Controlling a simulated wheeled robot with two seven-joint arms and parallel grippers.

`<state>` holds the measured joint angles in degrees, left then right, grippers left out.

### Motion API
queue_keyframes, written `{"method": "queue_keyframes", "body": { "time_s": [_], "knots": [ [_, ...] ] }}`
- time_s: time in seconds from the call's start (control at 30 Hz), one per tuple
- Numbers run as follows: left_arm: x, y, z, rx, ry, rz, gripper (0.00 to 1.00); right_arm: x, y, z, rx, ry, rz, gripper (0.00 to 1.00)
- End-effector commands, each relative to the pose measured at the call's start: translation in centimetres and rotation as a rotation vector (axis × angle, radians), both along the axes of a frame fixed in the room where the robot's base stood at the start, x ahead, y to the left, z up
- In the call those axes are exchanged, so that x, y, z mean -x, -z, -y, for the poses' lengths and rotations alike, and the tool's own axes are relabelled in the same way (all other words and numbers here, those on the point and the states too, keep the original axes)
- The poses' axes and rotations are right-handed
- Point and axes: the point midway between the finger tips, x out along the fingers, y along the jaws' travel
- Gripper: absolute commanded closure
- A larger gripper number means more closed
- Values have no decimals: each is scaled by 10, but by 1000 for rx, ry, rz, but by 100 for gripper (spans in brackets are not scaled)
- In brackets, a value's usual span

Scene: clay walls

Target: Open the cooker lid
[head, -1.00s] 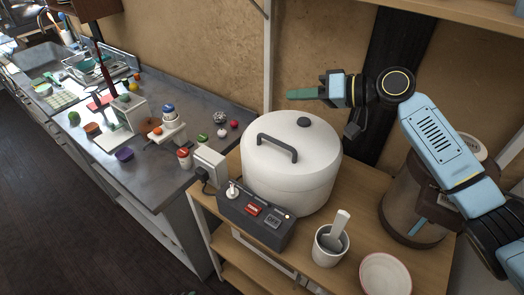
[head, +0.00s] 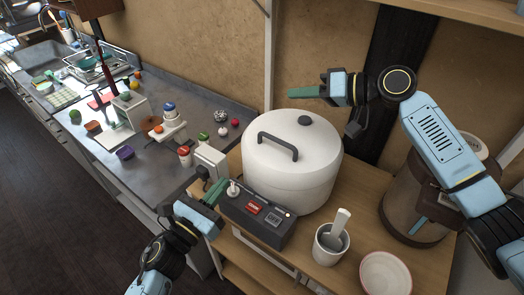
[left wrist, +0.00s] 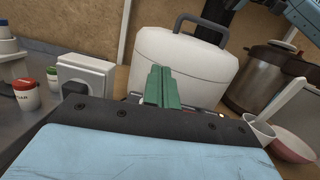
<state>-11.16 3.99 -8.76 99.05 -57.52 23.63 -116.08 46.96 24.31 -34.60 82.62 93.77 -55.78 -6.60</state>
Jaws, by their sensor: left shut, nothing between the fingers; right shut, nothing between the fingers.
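The white cooker (head: 288,172) stands on the wooden shelf, its lid down, with a dark arched handle (head: 278,146) and a dark round knob on top. It also shows in the left wrist view (left wrist: 195,70), straight beyond my left fingers. My left gripper (head: 216,190) is shut and empty, low in front of the cooker, by the left end of the dark switch box (head: 256,219). Its green fingers show together in the left wrist view (left wrist: 162,85). My right gripper (head: 304,93) is shut and empty, above and behind the cooker, pointing left, apart from the lid.
A white cup with a paddle (head: 331,245) and a white bowl (head: 386,273) stand right of the switch box. A large brown pot (head: 412,200) is at the right, under my right arm. A grey counter (head: 150,185) with several small items lies left.

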Motion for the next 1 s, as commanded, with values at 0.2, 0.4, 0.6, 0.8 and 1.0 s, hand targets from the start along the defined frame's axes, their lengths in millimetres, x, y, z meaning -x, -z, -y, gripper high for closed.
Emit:
{"method": "queue_keyframes", "body": {
  "time_s": [0.2,0.4,0.6,0.8,1.0],
  "knots": [
    [17,-37,36,-23,51,49,100,0,0,0,0,0,0,100],
    [12,-48,48,-27,60,61,100,0,0,0,0,0,0,100],
    [-16,-55,67,-26,61,62,100,0,0,0,0,0,0,100],
    [-44,-61,86,-26,60,60,100,0,0,0,0,0,0,100],
    [-59,-63,95,-25,60,58,100,0,0,0,0,0,0,100]
  ]
}}
